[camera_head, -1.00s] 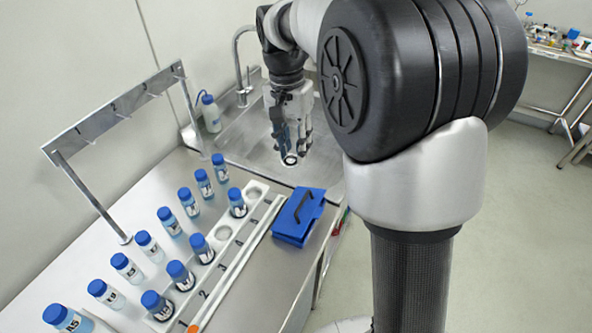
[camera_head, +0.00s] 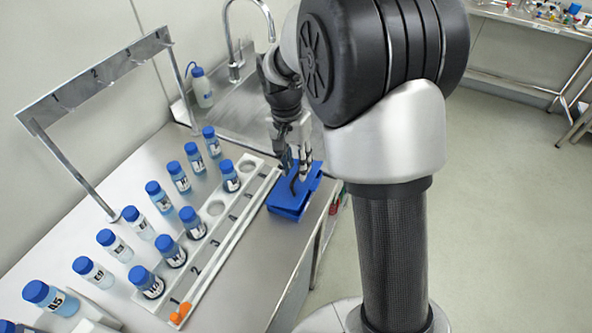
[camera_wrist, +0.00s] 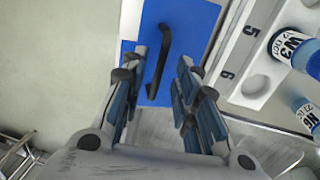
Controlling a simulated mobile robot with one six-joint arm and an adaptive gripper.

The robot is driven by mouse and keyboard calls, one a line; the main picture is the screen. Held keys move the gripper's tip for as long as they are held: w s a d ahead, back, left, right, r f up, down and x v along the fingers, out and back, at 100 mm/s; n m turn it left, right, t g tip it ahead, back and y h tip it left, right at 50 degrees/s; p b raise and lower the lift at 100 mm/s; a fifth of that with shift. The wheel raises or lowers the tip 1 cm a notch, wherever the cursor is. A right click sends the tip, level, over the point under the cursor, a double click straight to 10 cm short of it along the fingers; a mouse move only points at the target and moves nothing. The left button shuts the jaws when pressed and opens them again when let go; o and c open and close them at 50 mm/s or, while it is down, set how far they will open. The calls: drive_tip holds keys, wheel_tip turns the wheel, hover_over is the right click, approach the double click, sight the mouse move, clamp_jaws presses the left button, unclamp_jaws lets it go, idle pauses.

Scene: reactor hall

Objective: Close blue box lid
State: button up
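The blue box (camera_head: 288,210) sits on the steel bench just right of the white bottle rack. Its blue lid (camera_head: 311,183) carries a black bar handle (camera_wrist: 158,62). The lid looks slightly raised above the box body, but my gripper hides part of it. My gripper (camera_head: 296,172) points down over the lid in the head view. In the wrist view its two fingers are spread apart, with the handle showing between the fingertips (camera_wrist: 162,72). I cannot tell whether the fingers touch the lid or handle.
A white numbered rack (camera_head: 206,248) with several blue-capped bottles stands left of the box, with more bottles behind it. An orange item (camera_head: 180,313) lies at the rack's near end. A sink with a tap (camera_head: 236,62) is behind. Open floor lies right.

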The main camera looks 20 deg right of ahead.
drive_tip(key=shift+f, duration=0.5)
clamp_jaws()
idle(0.5)
